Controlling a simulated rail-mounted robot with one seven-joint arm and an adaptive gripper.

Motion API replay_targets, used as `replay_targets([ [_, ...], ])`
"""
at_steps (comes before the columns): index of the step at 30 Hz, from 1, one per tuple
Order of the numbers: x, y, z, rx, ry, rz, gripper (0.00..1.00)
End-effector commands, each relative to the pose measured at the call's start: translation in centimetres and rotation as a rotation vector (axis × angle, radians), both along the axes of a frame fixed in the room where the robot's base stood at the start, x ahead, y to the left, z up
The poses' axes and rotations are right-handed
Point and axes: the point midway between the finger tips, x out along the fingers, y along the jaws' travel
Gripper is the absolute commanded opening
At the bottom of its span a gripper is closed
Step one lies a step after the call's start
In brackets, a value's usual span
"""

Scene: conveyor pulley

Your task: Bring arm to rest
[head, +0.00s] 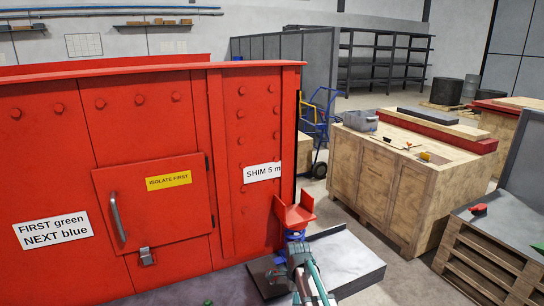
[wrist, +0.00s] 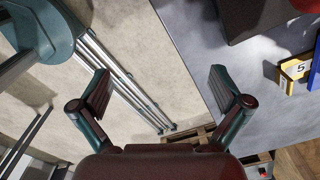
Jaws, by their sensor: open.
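My gripper (wrist: 163,95) is open in the wrist view, its two dark fingers spread wide with nothing between them. Below the fingers are pale floor and the edge of a grey surface (wrist: 230,60). In the head view, part of my grey and teal arm shows at the bottom centre, in front of a low grey slab (head: 350,262); I cannot make out the fingertips there. A red bracket (head: 295,215) on a blue part stands just behind the arm, by the red housing's right corner.
The large red housing (head: 150,105), with a shut door (head: 155,205), fills the left. A wooden crate (head: 375,185) and a pallet stack (head: 490,260) stand right. A blue hand truck (head: 320,125) is behind. A yellow piece marked 5 (wrist: 293,70) shows at the wrist view's right.

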Motion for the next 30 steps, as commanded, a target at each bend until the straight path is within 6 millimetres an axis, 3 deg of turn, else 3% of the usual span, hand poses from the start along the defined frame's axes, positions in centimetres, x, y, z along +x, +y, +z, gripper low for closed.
replay_targets([
  [1,-2.1,-1.0,-0.8,0.000,0.002,0.100,1.00],
  [15,-14.2,-6.6,-5.7,-0.003,-0.001,1.095,1.00],
  [28,-20.6,-8.8,-7.2,-0.006,-0.003,1.631,1.00],
  [30,-21.3,-8.7,-9.2,0.018,0.019,1.630,1.00],
])
